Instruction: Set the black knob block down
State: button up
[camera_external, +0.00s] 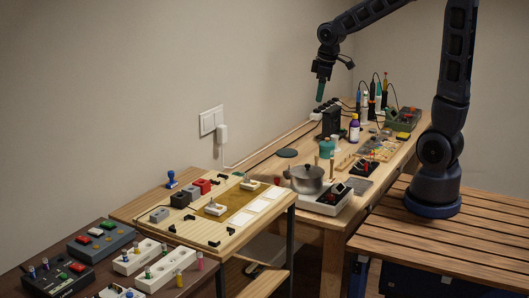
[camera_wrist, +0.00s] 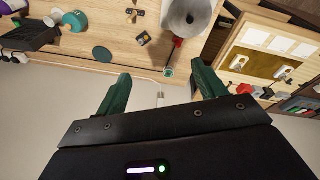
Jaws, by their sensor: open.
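My gripper (camera_external: 320,92) is raised in the air over the long workbench, well above the things on it. In the wrist view its two green fingers (camera_wrist: 163,84) stand wide apart with nothing held between them. A black block (camera_external: 180,200), which looks like the black knob block, sits on the pale wooden board (camera_external: 232,232) at the left. It stands between a grey block (camera_external: 160,214) and other grey and red blocks (camera_external: 202,185). My gripper is far from it. Its knob is too small to make out.
A steel pot (camera_external: 308,178) stands on the workbench near the board, and also shows in the wrist view (camera_wrist: 190,14). A black holder (camera_external: 332,122), bottles and tools crowd the bench below my gripper. A dark table (camera_external: 60,268) with pedals is front left. The air around my gripper is clear.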

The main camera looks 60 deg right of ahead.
jog(key=s+a+r+m+t, duration=0.1)
jog(key=s+a+r+m, duration=0.1)
jog(key=s, duration=0.8)
jog(key=s+a+r+m+t, duration=0.1)
jog(key=s+r, duration=0.4)
jog(key=s, duration=0.5)
jog(key=shift+s+a+m+y, duration=0.3)
jog(key=shift+s+a+m, duration=0.1)
jog(key=shift+a+m, duration=0.35)
jog(key=shift+o, duration=0.4)
